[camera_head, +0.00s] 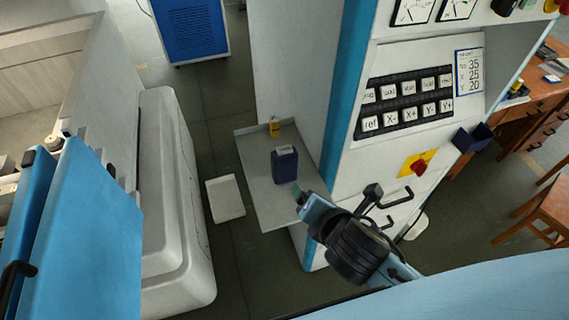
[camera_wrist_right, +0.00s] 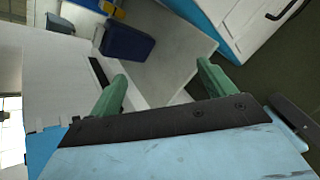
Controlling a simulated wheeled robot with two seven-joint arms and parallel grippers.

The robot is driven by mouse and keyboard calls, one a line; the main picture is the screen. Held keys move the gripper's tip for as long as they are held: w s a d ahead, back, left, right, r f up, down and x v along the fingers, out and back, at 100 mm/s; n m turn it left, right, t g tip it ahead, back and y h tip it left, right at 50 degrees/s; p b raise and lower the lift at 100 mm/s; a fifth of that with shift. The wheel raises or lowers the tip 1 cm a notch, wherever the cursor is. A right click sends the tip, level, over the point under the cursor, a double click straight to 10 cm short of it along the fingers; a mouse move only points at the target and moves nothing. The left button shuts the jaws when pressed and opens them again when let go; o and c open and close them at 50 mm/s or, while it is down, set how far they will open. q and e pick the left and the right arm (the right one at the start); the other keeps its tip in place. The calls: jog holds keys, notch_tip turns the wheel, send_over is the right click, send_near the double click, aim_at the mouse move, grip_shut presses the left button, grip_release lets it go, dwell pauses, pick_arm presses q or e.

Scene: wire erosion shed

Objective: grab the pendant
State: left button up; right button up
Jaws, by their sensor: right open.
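I cannot make out a clear hand pendant in either view. A dark blue box-like container (camera_head: 285,167) with a pale top stands on the grey shelf (camera_head: 257,192) beside the machine; it also shows at the top of the right wrist view (camera_wrist_right: 126,43). My right gripper (camera_head: 297,191) reaches in from the lower right, over the shelf's front right part, near the container. In the right wrist view its green fingers (camera_wrist_right: 162,88) are apart with nothing between them. My left gripper is in neither view.
A small yellow item (camera_head: 274,127) stands behind the container. The white machine with its key panel (camera_head: 405,103) and red knob (camera_head: 419,167) rises to the right. A dark blue holder (camera_head: 472,138) is on its side. A white tray (camera_head: 225,198) lies left of the shelf.

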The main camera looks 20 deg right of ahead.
aim_at(287, 160)
notch_tip(287, 160, up, 6)
jog(key=w+a+n+t+y, duration=0.1)
jog(key=a+n+t, duration=0.2)
jog(key=n, duration=0.6)
jog(key=x, duration=0.7)
jog(key=shift+w+d+f, duration=0.2)
jog(key=shift+w+f, duration=0.1)
jog(key=shift+f+x, duration=0.15)
jog(key=shift+x, duration=1.25)
jog(key=shift+f+x, duration=0.15)
jog(key=shift+x, duration=1.25)
jog(key=shift+s, duration=0.15)
jog(key=c, duration=1.6)
